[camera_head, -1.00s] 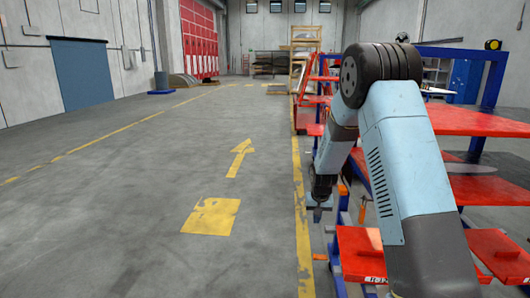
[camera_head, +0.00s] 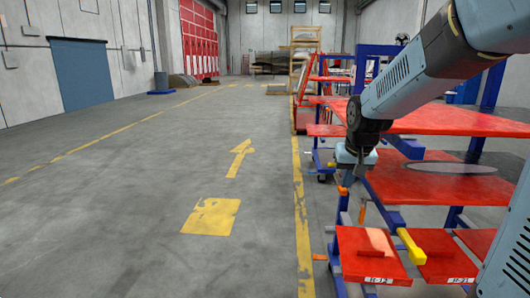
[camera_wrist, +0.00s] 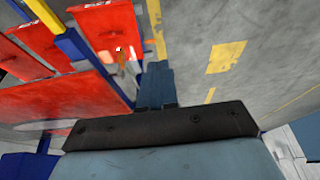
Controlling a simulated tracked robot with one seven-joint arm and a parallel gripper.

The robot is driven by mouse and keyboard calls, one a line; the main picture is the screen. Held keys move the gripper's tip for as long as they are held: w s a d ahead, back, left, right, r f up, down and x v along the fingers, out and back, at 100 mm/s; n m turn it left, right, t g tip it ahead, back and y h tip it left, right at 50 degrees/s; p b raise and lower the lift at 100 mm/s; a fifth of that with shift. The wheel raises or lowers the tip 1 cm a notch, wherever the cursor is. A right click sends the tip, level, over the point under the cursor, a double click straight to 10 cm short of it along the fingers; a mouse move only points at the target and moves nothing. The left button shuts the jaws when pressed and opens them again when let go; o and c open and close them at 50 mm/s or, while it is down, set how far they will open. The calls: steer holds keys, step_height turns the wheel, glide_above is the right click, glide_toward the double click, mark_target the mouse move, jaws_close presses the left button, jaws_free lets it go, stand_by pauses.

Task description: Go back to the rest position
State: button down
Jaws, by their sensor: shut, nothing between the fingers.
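My gripper (camera_wrist: 157,82) shows in the wrist view as two blue-grey fingers side by side, shut with nothing between them. In the head view, the blue-grey end of my arm (camera_head: 355,154) hangs beside the left edge of the rack, level with its middle red shelves. The fingertips are too small there to make out. My arm reaches in from the upper right and bends down at a dark joint. I see no object held.
A blue-framed rack with red shelves (camera_head: 440,182) fills the right side, close to my arm. Low red trays (camera_head: 368,262) and a yellow bar (camera_head: 411,247) are at its front. The grey floor (camera_head: 120,220) on the left is clear.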

steer(key=s+r, duration=0.3)
steer(key=s, duration=0.8)
steer(key=s+d+r+t, duration=0.1)
steer(key=s+r, duration=0.2)
steer(key=s, duration=0.8)
steer(key=shift+s+n+t, duration=0.3)
steer(key=shift+s+d, duration=0.1)
steer(key=shift+s, duration=0.05)
